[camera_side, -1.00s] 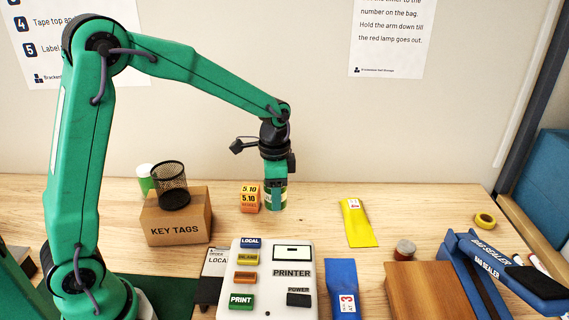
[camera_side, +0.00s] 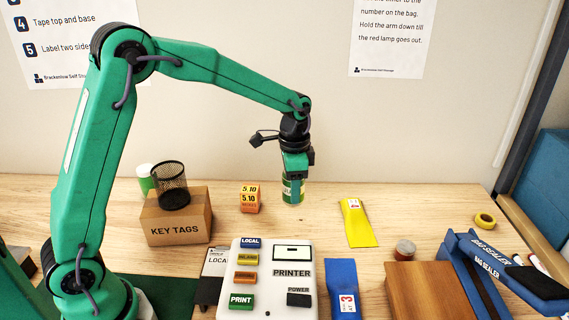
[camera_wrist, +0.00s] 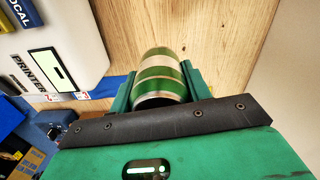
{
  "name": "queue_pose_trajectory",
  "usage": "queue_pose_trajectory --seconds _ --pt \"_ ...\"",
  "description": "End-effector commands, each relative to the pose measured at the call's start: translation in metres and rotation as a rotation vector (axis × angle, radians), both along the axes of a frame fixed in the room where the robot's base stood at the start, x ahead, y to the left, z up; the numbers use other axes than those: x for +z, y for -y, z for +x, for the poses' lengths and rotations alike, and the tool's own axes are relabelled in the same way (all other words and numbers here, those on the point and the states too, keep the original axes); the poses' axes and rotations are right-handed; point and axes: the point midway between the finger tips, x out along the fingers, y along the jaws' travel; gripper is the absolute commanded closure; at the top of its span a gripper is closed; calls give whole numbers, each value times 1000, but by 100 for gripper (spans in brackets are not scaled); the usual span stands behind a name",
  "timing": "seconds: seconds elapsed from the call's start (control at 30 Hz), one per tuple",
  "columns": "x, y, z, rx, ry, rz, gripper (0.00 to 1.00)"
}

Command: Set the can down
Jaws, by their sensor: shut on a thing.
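The can (camera_side: 293,190) is green with pale bands and stands upright between the jaws of my gripper (camera_side: 294,178). In the wrist view the can (camera_wrist: 160,78) sits between the two green fingers of my gripper (camera_wrist: 158,85), which are shut on it. The can is at the back of the wooden table (camera_side: 320,222), close to the surface. I cannot tell whether its base touches the wood. My fingers hide part of the can's upper side in the side view.
An orange and yellow block (camera_side: 250,198) stands left of the can, and a yellow bag (camera_side: 357,222) lies to its right. The printer (camera_side: 268,275) is in front. A KEY TAGS box (camera_side: 178,228) carries a mesh cup (camera_side: 171,187). Wood around the can is clear.

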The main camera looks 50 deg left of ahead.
Motion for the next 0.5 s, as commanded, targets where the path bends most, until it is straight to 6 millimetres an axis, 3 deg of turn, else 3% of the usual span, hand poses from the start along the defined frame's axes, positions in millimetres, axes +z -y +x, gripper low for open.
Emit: queue_pose_trajectory --seconds 0.2,0.5 --pt "4 13 26 11 -1 1 73" --pt "5 18 36 18 -1 0 73"
